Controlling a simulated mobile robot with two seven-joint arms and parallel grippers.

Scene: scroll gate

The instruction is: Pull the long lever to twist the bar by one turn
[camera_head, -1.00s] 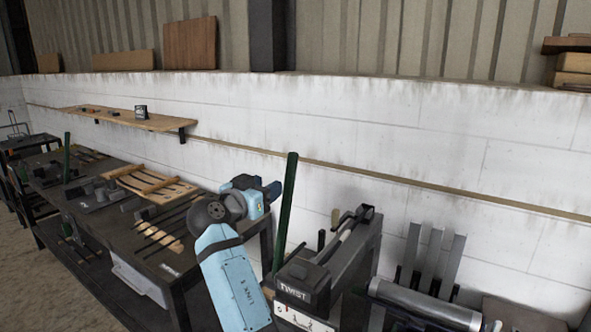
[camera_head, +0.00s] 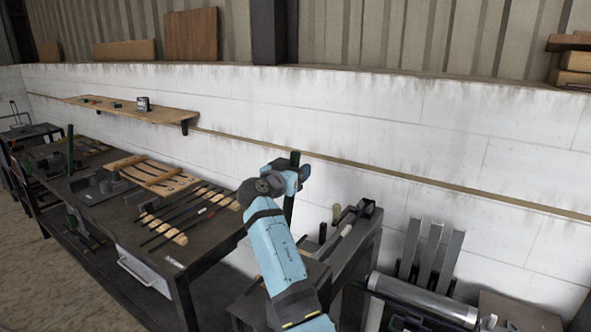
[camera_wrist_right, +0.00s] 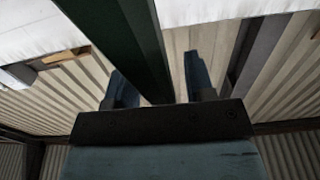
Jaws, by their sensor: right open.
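The long lever is a dark green bar (camera_head: 289,208) that stands nearly upright in the head view. My blue right arm hides its lower part, and my wrist covers part of it near the top. My right gripper (camera_head: 301,172) is at the lever's upper part. In the right wrist view the lever (camera_wrist_right: 128,40) runs down between the two open fingers of the right gripper (camera_wrist_right: 160,88). I cannot tell whether a finger touches it. The twisting machine (camera_head: 319,277) is mostly hidden behind my right arm. The bar to be twisted cannot be made out. My left gripper is out of view.
A dark bench (camera_head: 185,262) with several rods and a wooden rack (camera_head: 152,172) stands to the left. A metal stand (camera_head: 357,243) and a silver cylinder (camera_head: 425,300) are to the right. A white block wall (camera_head: 450,140) runs behind, with a wooden shelf (camera_head: 130,112).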

